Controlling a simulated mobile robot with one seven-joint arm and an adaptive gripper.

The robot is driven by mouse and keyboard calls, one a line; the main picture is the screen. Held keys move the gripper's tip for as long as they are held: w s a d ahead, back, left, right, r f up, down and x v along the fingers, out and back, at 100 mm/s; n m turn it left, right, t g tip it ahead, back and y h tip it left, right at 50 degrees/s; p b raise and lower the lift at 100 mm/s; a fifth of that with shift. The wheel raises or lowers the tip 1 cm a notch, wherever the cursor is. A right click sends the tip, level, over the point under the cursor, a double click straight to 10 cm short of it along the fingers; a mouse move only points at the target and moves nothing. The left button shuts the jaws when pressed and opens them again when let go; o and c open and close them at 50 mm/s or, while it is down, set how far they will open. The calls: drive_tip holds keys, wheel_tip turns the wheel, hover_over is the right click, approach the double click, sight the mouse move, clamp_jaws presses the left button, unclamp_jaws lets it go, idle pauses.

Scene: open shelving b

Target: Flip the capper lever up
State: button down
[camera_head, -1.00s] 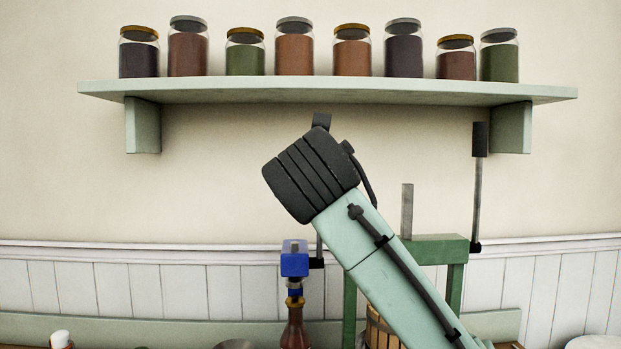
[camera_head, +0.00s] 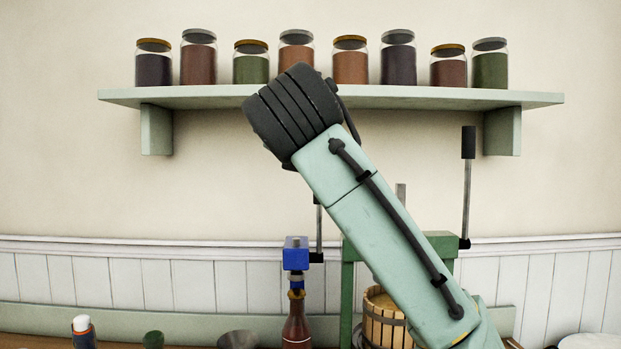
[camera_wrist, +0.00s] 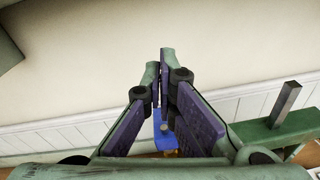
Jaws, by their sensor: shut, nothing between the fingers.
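The blue capper head (camera_head: 296,255) stands over a dark red bottle (camera_head: 297,325) in the head view. Its lever (camera_head: 319,228) is a grey rod rising roughly upright from a black pivot at the head's right side. The lever's upper end passes behind my arm and is hidden. In the wrist view the blue capper (camera_wrist: 165,145) shows below and beyond my gripper (camera_wrist: 160,72). My gripper's fingers are shut together with nothing between them. In the head view my wrist hides the gripper. Whether the fingers touch the lever cannot be told.
A green press (camera_head: 440,240) with a wooden slatted basket (camera_head: 383,325) and its own upright lever (camera_head: 467,185) stands to the right, partly behind my arm. A wall shelf (camera_head: 330,97) with several jars is above. Small containers (camera_head: 82,330) stand at left.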

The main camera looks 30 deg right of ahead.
drive_tip(key=r, duration=0.4)
drive_tip(key=shift+s+a, duration=0.35)
drive_tip(key=shift+s, duration=0.05)
drive_tip(key=shift+s, duration=0.15)
